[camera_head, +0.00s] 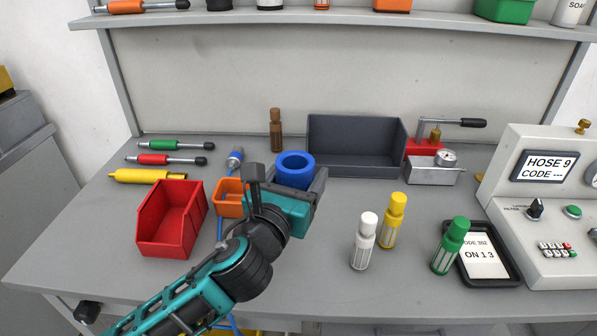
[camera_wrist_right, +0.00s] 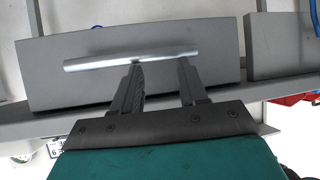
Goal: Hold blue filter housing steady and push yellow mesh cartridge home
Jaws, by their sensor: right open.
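The blue filter housing (camera_head: 296,163) is a thick open-topped cylinder, its round opening facing up and looking empty. My left gripper (camera_head: 304,182) is at it, with one dark finger along the housing's right side. The other finger is hidden, so I cannot tell whether it is clamped. The yellow mesh cartridge (camera_head: 391,226), yellow-capped with a pale mesh body, stands upright on the table right of the housing, apart from it. My right gripper (camera_wrist_right: 160,64) shows only in the right wrist view. It is open, with nothing gripped, its fingertips overlapping a silver bar handle (camera_wrist_right: 100,63) in the picture.
A white cartridge (camera_head: 364,240) stands close beside the yellow one; a green cartridge (camera_head: 450,245) is to the right by a tablet (camera_head: 487,262). A red bin (camera_head: 171,218) and orange bin (camera_head: 228,197) stand left. A grey bin (camera_head: 357,145) is behind. The front middle table is clear.

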